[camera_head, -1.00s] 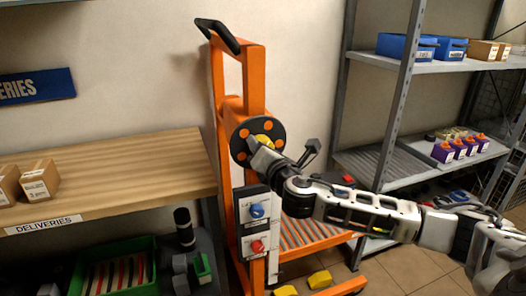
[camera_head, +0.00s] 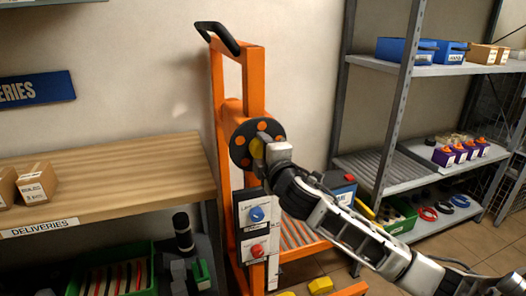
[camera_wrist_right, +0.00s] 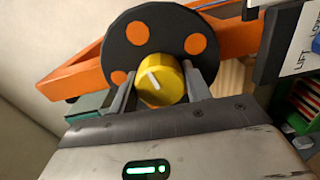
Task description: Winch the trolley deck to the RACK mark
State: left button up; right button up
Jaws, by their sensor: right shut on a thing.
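The orange trolley (camera_head: 217,100) stands upright in the middle of the head view, with a black handle on top. Its black winch wheel (camera_head: 239,153) has orange spots and a yellow crank knob, which shows clearly in the right wrist view (camera_wrist_right: 158,82). My right gripper (camera_head: 265,150) is shut on the yellow knob, one finger on each side of it. The slatted trolley deck (camera_head: 298,234) sits low, partly hidden behind my right arm and the post. I cannot make out a RACK mark. My left gripper is not in view.
A panel with a blue knob (camera_head: 257,214) and a red knob (camera_head: 257,250) is on the trolley post below the wheel. A wooden deliveries bench (camera_head: 120,170) with cartons is at left. Grey shelving (camera_head: 455,69) with bins stands at right.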

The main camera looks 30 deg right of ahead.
jog(key=m, duration=0.4)
jog(key=shift+m+p, duration=0.3)
jog(key=shift+m, duration=0.1)
jog(key=m+p, duration=0.1)
jog(key=m, duration=0.3)
jog(key=shift+m, duration=0.3)
jog(key=m+p, duration=0.1)
jog(key=m, duration=0.1)
jog(key=shift+m, duration=0.3)
jog(key=m+p, duration=0.2)
jog(key=m, duration=0.1)
jog(key=shift+m, duration=0.3)
jog(key=m+p, duration=0.2)
jog(key=m, duration=0.1)
jog(key=shift+a+m, duration=0.1)
jog(key=shift+m, duration=1)
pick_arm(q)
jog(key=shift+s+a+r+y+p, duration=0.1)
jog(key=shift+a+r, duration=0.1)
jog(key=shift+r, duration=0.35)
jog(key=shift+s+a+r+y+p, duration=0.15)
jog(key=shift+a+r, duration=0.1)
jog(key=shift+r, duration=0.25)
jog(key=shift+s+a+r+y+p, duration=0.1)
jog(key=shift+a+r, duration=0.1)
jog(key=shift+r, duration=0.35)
pick_arm(e)
jog(key=shift+f+m, duration=0.1)
jog(key=shift+m, duration=1.4)
